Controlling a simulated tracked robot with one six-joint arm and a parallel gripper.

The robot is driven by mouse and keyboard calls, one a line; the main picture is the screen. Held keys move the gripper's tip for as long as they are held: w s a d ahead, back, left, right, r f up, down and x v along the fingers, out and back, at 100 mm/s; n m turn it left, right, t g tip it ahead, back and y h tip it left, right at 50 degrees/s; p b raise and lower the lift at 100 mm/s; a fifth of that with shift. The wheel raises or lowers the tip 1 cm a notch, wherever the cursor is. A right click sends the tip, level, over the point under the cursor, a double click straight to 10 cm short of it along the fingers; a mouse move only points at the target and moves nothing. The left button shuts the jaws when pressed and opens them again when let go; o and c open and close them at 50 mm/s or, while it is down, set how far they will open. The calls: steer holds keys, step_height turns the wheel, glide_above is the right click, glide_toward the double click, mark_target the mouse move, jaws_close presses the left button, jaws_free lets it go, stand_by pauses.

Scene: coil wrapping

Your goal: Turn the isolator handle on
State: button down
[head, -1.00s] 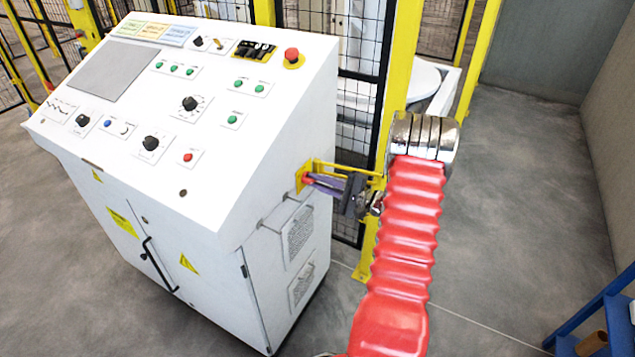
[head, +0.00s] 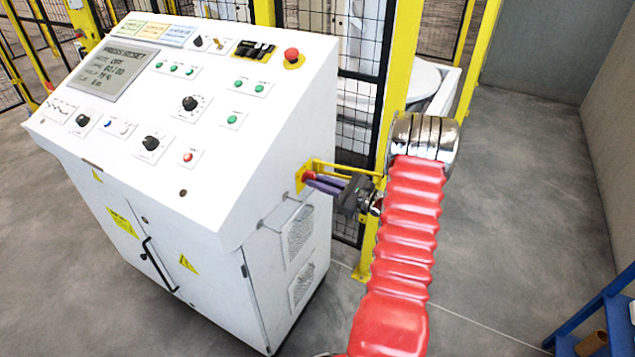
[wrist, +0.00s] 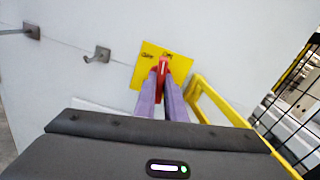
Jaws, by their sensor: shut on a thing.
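The isolator handle is red (wrist: 162,68) and sits on a yellow plate (wrist: 148,60) on the side of the white console; the handle also shows in the head view (head: 309,176). My gripper (wrist: 161,88) has its two purple fingers shut on the handle, one on each side. In the head view my gripper (head: 326,184) reaches the console's right side from my red-sleeved arm. The console's screen (head: 116,70) is lit with dark text, including "PRESS RESET" and "OFF".
A yellow guard bar (wrist: 212,98) runs close beside my gripper. Two metal hooks stick out of the console wall, one nearer the plate (wrist: 99,55). A yellow post (head: 399,70) and black mesh fence stand behind my arm.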

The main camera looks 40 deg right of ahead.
steer(key=shift+f+m, duration=0.3)
steer(key=shift+m, duration=1)
steer(key=c, duration=1.8)
jaws_free()
steer(key=shift+r, duration=0.2)
steer(key=v, duration=1.3)
steer(key=shift+s, duration=0.4)
